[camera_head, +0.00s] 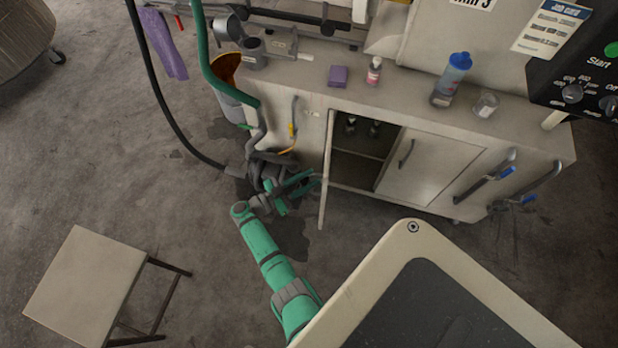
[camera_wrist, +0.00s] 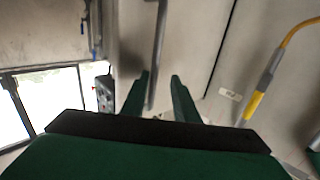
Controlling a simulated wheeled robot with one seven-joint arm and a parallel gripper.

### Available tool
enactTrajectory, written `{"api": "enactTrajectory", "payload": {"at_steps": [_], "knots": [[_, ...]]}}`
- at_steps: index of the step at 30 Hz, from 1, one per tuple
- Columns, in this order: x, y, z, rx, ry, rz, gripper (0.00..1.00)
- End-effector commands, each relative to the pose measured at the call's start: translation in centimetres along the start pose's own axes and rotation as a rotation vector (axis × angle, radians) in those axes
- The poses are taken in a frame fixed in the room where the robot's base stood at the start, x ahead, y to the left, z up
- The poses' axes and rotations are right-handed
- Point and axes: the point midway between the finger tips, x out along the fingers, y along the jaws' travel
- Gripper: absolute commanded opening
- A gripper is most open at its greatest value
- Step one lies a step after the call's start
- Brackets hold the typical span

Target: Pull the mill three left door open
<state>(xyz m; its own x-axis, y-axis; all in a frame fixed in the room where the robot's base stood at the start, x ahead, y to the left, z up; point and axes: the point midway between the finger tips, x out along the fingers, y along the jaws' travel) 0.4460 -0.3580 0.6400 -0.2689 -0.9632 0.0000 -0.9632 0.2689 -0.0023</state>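The left door (camera_head: 326,172) of the mill cabinet stands swung out, seen nearly edge-on in the head view. Behind it the dark compartment (camera_head: 358,150) shows a shelf with small bottles. My gripper (camera_head: 310,183) is on the left, outer side of this door, close to it. In the wrist view my gripper (camera_wrist: 160,77) has its two green fingers apart. A vertical grey bar handle (camera_wrist: 157,45) on the pale door panel (camera_wrist: 190,45) appears between the fingertips, with gaps on both sides. I cannot tell whether a finger touches it.
The right door (camera_head: 425,168) is shut. The cabinet top holds a blue-capped bottle (camera_head: 451,80), a glass (camera_head: 486,104) and a purple block (camera_head: 338,76).

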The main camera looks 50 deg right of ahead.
Motion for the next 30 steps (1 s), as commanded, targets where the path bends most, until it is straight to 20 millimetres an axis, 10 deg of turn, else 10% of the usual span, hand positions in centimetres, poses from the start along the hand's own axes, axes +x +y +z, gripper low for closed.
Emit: {"api": "enactTrajectory", "payload": {"at_steps": [18,30], "knots": [[-8.9,-0.3,-0.1,0.001,0.0,-0.004,0.27],[-10.5,-0.2,-0.1,0.002,0.0,0.003,0.27]]}}
